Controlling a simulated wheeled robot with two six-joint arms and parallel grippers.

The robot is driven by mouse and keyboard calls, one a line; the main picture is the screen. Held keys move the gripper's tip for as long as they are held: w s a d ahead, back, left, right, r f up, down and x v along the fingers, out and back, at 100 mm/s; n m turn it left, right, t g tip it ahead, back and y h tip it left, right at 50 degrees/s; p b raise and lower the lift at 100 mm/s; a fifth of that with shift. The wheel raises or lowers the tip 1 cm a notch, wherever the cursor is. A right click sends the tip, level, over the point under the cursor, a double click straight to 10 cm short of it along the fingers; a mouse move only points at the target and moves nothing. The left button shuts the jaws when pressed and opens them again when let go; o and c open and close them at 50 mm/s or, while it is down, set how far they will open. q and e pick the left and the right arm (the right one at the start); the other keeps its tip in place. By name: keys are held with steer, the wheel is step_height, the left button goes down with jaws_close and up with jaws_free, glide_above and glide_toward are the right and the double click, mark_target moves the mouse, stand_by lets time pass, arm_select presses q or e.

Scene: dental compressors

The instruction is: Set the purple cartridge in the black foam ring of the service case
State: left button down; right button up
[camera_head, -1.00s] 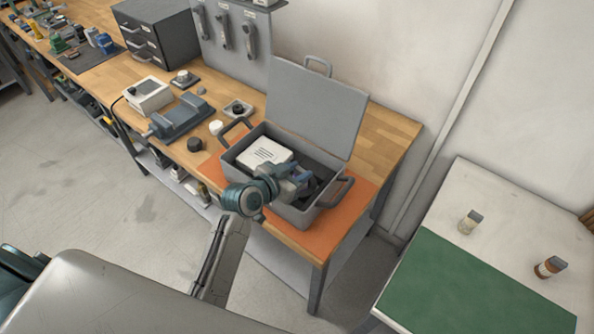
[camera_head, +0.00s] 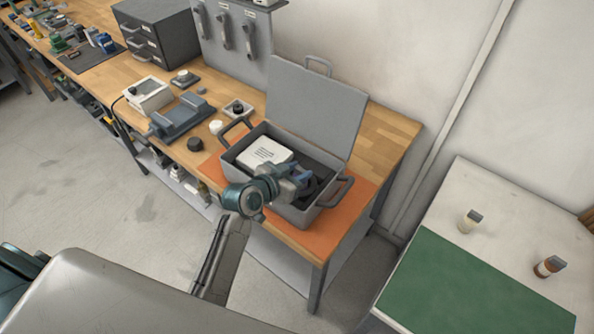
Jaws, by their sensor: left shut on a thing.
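The grey service case (camera_head: 320,214) stands open on an orange mat, its lid (camera_head: 316,106) raised at the back. My left gripper (camera_head: 312,184) reaches into the right half of the case, over the dark foam. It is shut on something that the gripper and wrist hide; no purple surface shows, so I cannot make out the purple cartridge. The black foam ring is also hidden behind my gripper. My right gripper is not in view.
A white box (camera_head: 265,153) lies in the case's left half. The orange mat (camera_head: 325,238) surrounds the case. A grey vise-like device (camera_head: 182,116) and a black puck (camera_head: 195,144) are left of it. A table with a green mat (camera_head: 465,290) and two small bottles stands at right.

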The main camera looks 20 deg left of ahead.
arm_select(q)
steer(key=shift+f+b, duration=0.45)
steer(key=shift+f, duration=0.15)
steer(key=c, duration=1.3)
jaws_free()
steer(key=shift+o, duration=0.2)
steer(key=shift+s, duration=0.1)
steer(key=shift+p+v, duration=0.6)
steer(key=shift+v, duration=0.4)
steer(key=shift+p+v, duration=1.25)
steer(key=shift+v, duration=1.8)
steer(key=p+v, duration=0.1)
steer(key=v, duration=0.1)
steer(key=shift+s+a+r, duration=0.2)
steer(key=shift+s+r, duration=0.1)
